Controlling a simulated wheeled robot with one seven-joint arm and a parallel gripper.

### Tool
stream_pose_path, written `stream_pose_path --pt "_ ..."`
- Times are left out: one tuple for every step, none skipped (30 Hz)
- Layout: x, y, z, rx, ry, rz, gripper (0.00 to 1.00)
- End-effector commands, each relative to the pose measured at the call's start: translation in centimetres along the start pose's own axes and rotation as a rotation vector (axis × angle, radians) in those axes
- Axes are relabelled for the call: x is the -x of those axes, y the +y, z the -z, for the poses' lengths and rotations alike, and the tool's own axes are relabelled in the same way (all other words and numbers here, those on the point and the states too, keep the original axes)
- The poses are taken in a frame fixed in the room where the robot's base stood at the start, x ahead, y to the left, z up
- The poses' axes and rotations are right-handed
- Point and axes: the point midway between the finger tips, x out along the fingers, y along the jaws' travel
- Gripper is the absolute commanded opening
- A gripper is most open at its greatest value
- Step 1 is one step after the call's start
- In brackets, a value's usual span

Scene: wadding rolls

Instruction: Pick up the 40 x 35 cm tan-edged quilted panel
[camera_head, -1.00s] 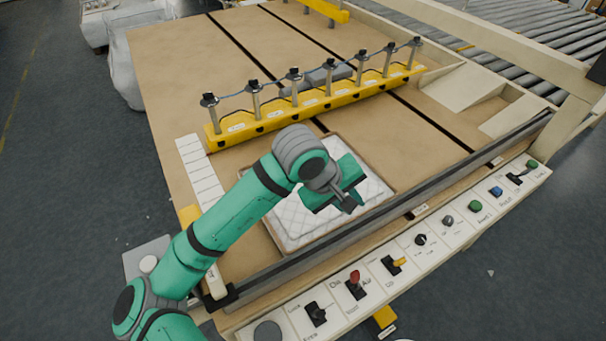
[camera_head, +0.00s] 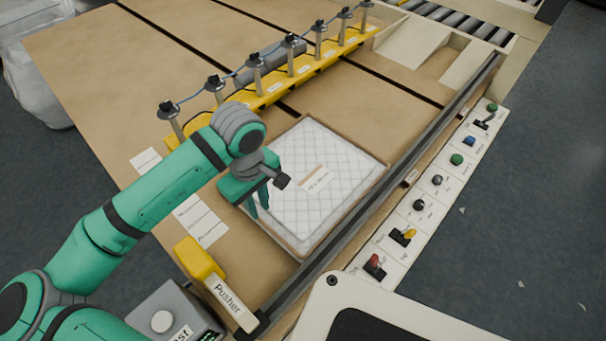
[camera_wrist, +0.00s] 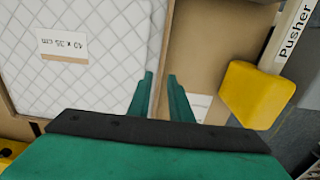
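The quilted panel (camera_head: 325,175) is white with a diamond stitch, tan edges and a paper label. It lies flat on the tan table against the dark rail. In the wrist view the panel (camera_wrist: 100,75) fills the left side, and its label reads 40 x 35 cm. My gripper (camera_head: 258,211) is above the panel's left edge in the head view. In the wrist view its two fingers (camera_wrist: 161,98) are apart, with the panel's edge showing between and beyond them. Nothing is held. Whether the fingertips touch the panel, I cannot tell.
A yellow bar (camera_head: 285,82) with several posts crosses the table behind the panel. A dark rail (camera_head: 385,180) runs along the front right, beside a control strip (camera_head: 440,180). A yellow pusher block (camera_head: 198,258) stands near my arm; it also shows in the wrist view (camera_wrist: 255,93).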

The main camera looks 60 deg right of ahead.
Motion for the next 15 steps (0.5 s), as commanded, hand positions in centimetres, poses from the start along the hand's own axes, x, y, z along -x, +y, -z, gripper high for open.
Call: stream_pose_path --pt "-0.4 0.0 0.0 0.0 -0.001 0.0 0.19" --pt "-0.6 0.0 0.0 0.0 -0.001 -0.001 0.19" --pt "-0.7 0.0 0.0 0.0 -0.001 -0.001 0.19" --pt "-0.9 0.0 0.0 -0.001 0.0 0.0 0.19" --pt "-1.1 0.0 0.0 -0.001 0.0 0.0 0.19" --pt "-1.4 -0.1 -0.1 -0.001 0.0 0.001 0.19" --pt "-1.7 -0.1 -0.1 0.0 0.0 0.0 0.19" --pt "-2.1 -0.2 -0.1 0.001 -0.001 0.0 0.19" --pt "-2.7 -0.4 -0.1 0.003 -0.002 0.002 0.19" --pt "-3.1 -0.5 -0.1 0.006 -0.001 0.001 0.19" --pt "-3.6 -0.6 -0.1 0.007 -0.001 0.001 0.19" --pt "-4.1 -0.7 -0.1 0.009 -0.001 0.001 0.19" --pt "-4.5 -0.7 -0.1 0.01 -0.002 0.0 0.19" --pt "-4.9 -0.8 -0.1 0.011 -0.002 0.0 0.19" --pt "-5.3 -0.8 0.0 0.011 -0.001 0.0 0.19"
